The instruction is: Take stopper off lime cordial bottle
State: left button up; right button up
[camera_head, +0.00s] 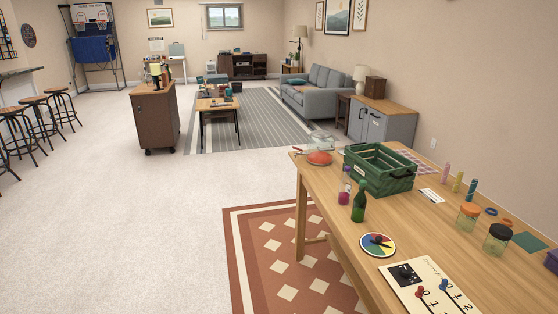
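A small green bottle (359,203) stands upright near the left edge of the wooden table at the right. I cannot tell whether it is the lime cordial bottle. Its narrow top is too small to show whether a stopper sits in it. A few bottle-like items (156,72) also stand on the brown wheeled cabinet (154,115) farther off, too small to identify. Neither of my grippers is in view.
The wooden table (316,182) also bears a green crate (378,176), a colour wheel (378,245), jars (468,216) and a board with numbers (440,292). A patterned rug (276,262) lies beside it. The pale carpet at left is clear; bar stools (40,118) stand far left.

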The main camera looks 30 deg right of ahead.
aim_at(360, 202)
jog(key=i+z, duration=0.2)
jog(key=z, duration=0.2)
jog(key=i+j+z, duration=0.1)
jog(key=z, duration=0.35)
jog(key=i+j+z, duration=0.2)
jog(key=z, duration=0.2)
jog(key=i+j+z, duration=0.25)
jog(key=z, duration=0.2)
jog(key=i+j+z, duration=0.55)
jog(key=j, duration=0.2)
jog(key=i+j+z, duration=0.15)
jog(key=j, duration=0.2)
